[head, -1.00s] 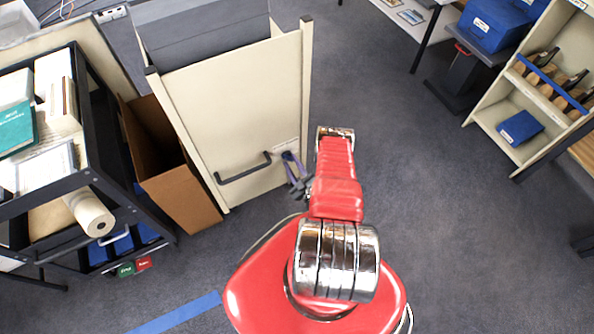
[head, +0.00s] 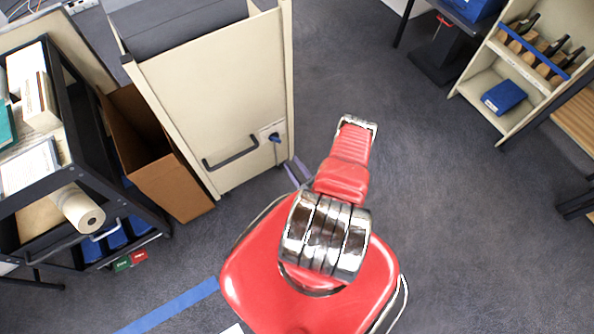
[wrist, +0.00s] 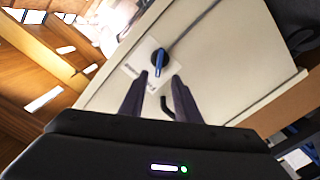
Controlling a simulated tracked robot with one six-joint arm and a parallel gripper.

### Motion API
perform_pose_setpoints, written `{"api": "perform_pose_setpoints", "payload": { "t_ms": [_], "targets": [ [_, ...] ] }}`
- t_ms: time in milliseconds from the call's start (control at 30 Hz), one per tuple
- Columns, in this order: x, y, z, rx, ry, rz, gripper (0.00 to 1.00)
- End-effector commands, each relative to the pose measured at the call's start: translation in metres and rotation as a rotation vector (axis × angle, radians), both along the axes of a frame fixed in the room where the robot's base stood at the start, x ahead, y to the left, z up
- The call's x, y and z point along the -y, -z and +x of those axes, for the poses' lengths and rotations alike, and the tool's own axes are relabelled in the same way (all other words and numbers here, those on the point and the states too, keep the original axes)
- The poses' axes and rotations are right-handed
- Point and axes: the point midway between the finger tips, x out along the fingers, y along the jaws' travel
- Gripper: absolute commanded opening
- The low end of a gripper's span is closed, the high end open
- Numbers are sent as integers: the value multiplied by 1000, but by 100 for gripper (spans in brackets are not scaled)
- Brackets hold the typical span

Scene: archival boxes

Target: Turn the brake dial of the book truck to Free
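The book truck (head: 205,95) is a cream cabinet with a dark handle on its near face. Its brake dial (head: 275,138) is a blue knob on a pale plate, right of the handle. In the wrist view the dial (wrist: 159,58) shows ahead, just beyond the fingertips, its blue pointer running roughly up and down the picture; the plate's lettering is too small to read. My gripper (wrist: 152,85) has two dark fingers spread apart, with nothing between them. In the head view my arm hides most of it; only purplish fingers (head: 297,172) show, below and right of the dial, apart from it.
An open brown cardboard box (head: 165,165) stands left of the truck, beside a dark shelf cart (head: 120,190) with books and a paper roll. A cream shelf unit (head: 490,90) stands at the far right. The grey floor between is clear.

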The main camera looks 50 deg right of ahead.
Motion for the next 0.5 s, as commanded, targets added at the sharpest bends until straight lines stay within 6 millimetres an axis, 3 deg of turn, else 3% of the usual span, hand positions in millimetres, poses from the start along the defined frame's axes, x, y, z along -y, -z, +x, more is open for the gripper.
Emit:
{"api": "perform_pose_setpoints", "payload": {
  "t_ms": [200, 500],
  "targets": [
    [-5, 1, -18, -1, 3, 1, 30],
    [-8, 0, -25, -1, -1, 0, 30]
  ]
}}
